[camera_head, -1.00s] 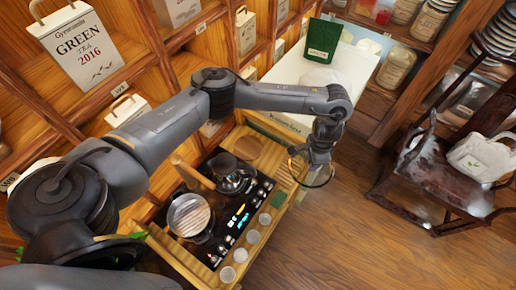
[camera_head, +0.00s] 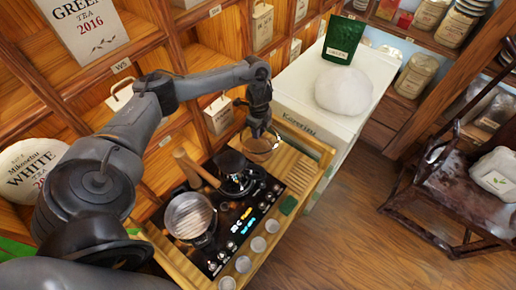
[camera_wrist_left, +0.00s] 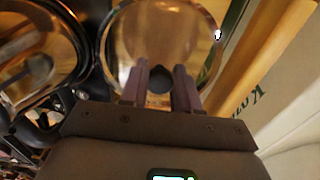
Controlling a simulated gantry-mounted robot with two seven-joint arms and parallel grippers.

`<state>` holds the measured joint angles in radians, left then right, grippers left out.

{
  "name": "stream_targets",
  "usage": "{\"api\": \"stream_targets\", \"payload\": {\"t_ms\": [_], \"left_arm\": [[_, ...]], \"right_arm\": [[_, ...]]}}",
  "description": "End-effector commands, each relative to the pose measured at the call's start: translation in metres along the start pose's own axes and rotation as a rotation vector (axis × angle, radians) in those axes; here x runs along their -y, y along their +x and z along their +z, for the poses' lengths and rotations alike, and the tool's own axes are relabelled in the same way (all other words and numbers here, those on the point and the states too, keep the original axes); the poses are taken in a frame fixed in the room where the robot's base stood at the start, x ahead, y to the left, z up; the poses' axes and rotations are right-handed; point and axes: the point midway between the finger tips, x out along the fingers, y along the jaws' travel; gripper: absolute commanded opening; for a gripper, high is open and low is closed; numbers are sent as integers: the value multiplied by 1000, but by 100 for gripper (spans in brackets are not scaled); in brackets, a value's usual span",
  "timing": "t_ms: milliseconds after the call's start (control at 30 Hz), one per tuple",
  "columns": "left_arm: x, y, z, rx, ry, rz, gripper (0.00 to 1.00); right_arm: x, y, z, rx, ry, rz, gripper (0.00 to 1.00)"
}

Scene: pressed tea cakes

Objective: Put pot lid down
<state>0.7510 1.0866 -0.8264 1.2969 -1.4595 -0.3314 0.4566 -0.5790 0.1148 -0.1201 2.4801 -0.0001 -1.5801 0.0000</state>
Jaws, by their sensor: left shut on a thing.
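My left gripper (camera_head: 260,130) points down at the back right of the wooden cart. It is shut on the knob of a clear glass pot lid (camera_head: 262,150). In the left wrist view the fingers (camera_wrist_left: 160,70) are on either side of the dark knob, with the round glass lid (camera_wrist_left: 165,28) beyond them. The lid is over or on the bare wooden end of the cart; I cannot tell whether it touches. A dark pot (camera_head: 234,180) stands just left of it, and another pot (camera_head: 190,217) stands nearer the front. My right gripper is not in view.
The black cooker panel (camera_head: 246,222) has lit displays. Several small pale cups (camera_head: 258,244) line the cart's front edge. A white box (camera_head: 310,95) stands close to the lid's right, bearing a green packet (camera_head: 343,38) and a white round bundle (camera_head: 344,91). Wooden shelves are behind.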

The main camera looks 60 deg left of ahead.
Motion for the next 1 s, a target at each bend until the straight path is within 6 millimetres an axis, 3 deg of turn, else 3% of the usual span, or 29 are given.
{"api": "stream_targets", "payload": {"t_ms": [200,467,700,1000], "left_arm": [[-1,31,7,-1,14,2,0],[0,46,6,0,15,1,0],[-1,76,6,0,14,2,0],[0,79,6,0,14,0,0]], "right_arm": [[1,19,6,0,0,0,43],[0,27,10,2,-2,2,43],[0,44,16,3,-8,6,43],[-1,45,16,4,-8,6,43]]}}
